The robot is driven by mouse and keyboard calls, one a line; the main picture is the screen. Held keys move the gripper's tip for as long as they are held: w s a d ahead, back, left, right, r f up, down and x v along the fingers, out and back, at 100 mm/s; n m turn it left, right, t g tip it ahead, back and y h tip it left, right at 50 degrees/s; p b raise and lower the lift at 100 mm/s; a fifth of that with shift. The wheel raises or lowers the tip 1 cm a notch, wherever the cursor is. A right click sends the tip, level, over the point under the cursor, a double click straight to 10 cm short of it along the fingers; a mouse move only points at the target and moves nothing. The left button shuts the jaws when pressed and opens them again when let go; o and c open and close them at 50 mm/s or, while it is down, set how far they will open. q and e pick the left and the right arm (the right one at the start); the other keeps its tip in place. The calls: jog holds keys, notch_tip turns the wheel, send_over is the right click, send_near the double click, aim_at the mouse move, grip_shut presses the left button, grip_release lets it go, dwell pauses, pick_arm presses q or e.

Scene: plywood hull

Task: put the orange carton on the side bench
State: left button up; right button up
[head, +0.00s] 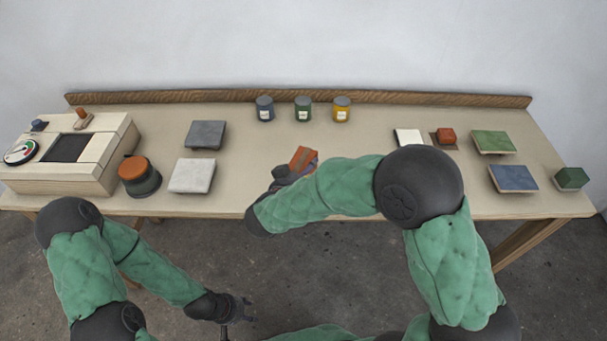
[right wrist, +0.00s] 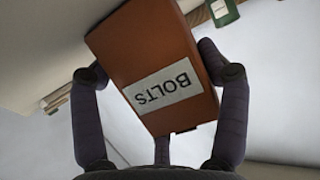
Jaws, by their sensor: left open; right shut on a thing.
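The orange carton (head: 303,156) is held in my right gripper (head: 300,168) above the front middle part of the workbench. The right wrist view shows the carton (right wrist: 145,45) close up, tilted, with a white label reading BOLTS. Fingers of my right gripper (right wrist: 155,72) lie along both its sides. In the head view, my right arm partly hides the carton and this gripper. My left gripper (head: 236,309) is open and empty, low in front of the bench over the floor. I cannot make out a separate side bench in these views.
The workbench (head: 250,203) carries a console (head: 110,150) and an orange-topped round button (head: 137,175) at left. Grey and white pads (head: 192,176) lie beside them. Several jars (head: 303,110) stand at the back. Coloured blocks and pads (head: 492,142) lie at right.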

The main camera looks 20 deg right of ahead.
jog(key=shift+r, duration=0.1)
jog(key=shift+f+b, duration=0.2)
jog(key=shift+b, duration=0.15)
jog(key=o, duration=1.1)
jog(key=shift+r+p, duration=0.3)
jog(key=shift+p, duration=0.3)
jog(key=p+v, duration=0.2)
jog(key=v, duration=1)
jog(key=shift+f, duration=0.2)
